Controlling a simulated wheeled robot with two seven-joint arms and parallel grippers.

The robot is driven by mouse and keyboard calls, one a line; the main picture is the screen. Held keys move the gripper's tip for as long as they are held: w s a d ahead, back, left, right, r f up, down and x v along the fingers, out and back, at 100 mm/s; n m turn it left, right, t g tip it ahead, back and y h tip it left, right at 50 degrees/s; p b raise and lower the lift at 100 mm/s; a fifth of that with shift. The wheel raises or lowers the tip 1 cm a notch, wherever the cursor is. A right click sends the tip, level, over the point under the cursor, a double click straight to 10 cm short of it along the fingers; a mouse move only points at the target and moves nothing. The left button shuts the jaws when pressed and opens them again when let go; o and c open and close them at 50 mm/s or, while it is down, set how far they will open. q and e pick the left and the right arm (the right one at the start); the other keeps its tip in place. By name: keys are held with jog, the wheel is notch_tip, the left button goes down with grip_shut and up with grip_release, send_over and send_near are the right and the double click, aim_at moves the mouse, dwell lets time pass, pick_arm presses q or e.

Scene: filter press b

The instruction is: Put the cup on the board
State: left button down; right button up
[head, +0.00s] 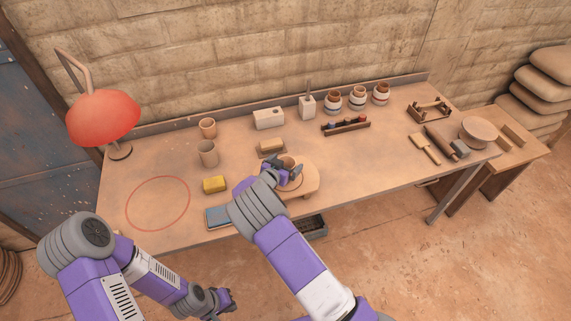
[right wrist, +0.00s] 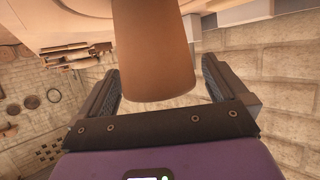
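A small brown cup (head: 288,161) is at the round pale wooden board (head: 309,184) near the table's front edge; whether its base rests on the board is hidden by my gripper. My right gripper (head: 285,173) is at the cup, over the board. In the right wrist view the cup (right wrist: 154,50) stands between the two fingers of my right gripper (right wrist: 160,72), with a visible gap beside it, so the fingers are apart and not closed on it. My left gripper (head: 224,299) hangs low in front of the table, away from the objects; its fingers are too small to read.
Two other cups (head: 208,153) stand at the left, behind a yellow sponge (head: 215,184) and a blue block (head: 217,216). A red lamp (head: 103,119) stands at the far left. Jars (head: 357,98) and a tool rack (head: 346,127) are behind. The red circle (head: 158,203) area is clear.

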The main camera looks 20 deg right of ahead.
jog(key=shift+r, duration=0.3)
jog(key=p+v, duration=0.1)
jog(key=v, duration=1.1)
